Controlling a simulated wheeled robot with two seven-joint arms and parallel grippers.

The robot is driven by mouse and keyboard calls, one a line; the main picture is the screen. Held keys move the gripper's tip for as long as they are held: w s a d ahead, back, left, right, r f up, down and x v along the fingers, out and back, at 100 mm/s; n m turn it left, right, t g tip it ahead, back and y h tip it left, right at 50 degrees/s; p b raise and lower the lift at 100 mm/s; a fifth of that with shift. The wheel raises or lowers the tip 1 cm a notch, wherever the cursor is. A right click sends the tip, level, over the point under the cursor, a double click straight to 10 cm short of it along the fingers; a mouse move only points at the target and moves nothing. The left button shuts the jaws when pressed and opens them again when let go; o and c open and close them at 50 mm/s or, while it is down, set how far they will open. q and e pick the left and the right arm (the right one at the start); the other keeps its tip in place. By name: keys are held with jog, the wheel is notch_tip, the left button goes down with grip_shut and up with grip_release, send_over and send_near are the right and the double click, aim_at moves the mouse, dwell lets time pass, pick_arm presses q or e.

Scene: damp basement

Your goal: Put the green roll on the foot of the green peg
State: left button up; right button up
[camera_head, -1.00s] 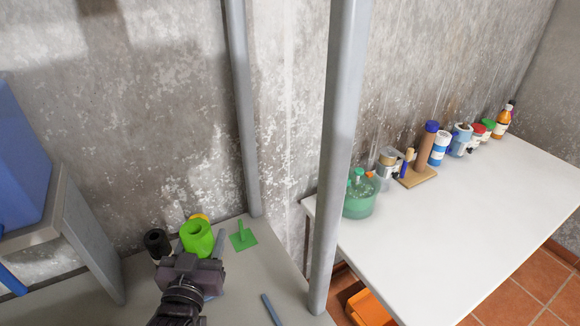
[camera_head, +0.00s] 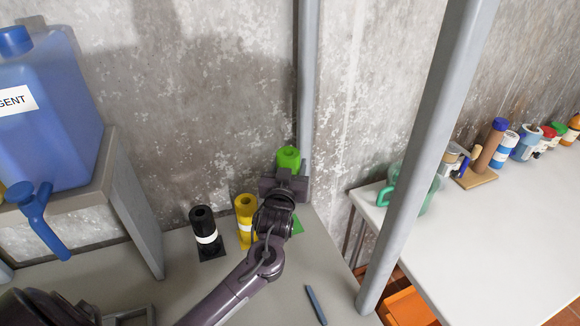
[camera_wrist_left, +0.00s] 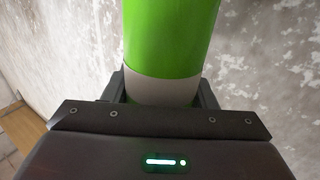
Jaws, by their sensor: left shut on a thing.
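The green roll (camera_head: 288,157) is held upright in my left gripper (camera_head: 284,176), above the back of the grey table. In the left wrist view the green roll (camera_wrist_left: 170,40) has a pale band at its lower part, and my left gripper's fingers (camera_wrist_left: 163,92) are shut around that band. The green foot (camera_head: 297,226) of the green peg shows just behind and right of my left wrist. The peg's upright post is hidden behind my gripper and wrist. Whether the roll touches the peg cannot be seen. My right gripper is not in view.
A black roll (camera_head: 203,225) and a yellow roll (camera_head: 245,210) stand left of my gripper. A blue stick (camera_head: 316,304) lies near the front. A grey post (camera_head: 425,150) stands on the right, before a white table (camera_head: 490,240). A blue jug (camera_head: 50,120) is on the left shelf.

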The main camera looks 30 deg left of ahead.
pick_arm(q)
notch_tip(320, 180, down, 2)
jog(key=shift+f+b, duration=0.25)
jog(key=shift+b, duration=0.7)
notch_tip(320, 180, down, 3)
jog(key=shift+r+b, duration=0.15)
jog(key=shift+b, duration=1.05)
jog(key=shift+f+b, duration=1.85)
jog(key=shift+f, duration=0.9)
jog(key=o, duration=1.2)
